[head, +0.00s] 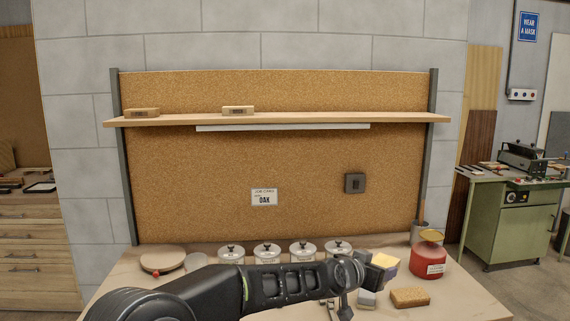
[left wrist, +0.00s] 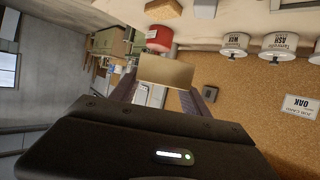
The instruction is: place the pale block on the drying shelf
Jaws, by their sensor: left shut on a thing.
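My left gripper (head: 376,270) reaches in from the left, low over the right part of the workbench. It is shut on a pale, yellowish block (head: 386,262), partly hidden by the dark fingers. In the left wrist view the block (left wrist: 166,72) sits between the two fingers (left wrist: 160,92), its broad tan face showing. The drying shelf (head: 300,118) is a long wooden board on the cork back panel, well above the gripper. Two small tan blocks stand on it, a left one (head: 142,113) and a middle one (head: 238,110). My right gripper is out of view.
Several lidded tins (head: 303,251) line the back of the workbench (head: 455,298). A red tin (head: 428,262), a cork-coloured block (head: 410,297) and a grey block (head: 367,299) are near the gripper. A dark box (head: 354,183) is on the panel. The shelf's right half is bare.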

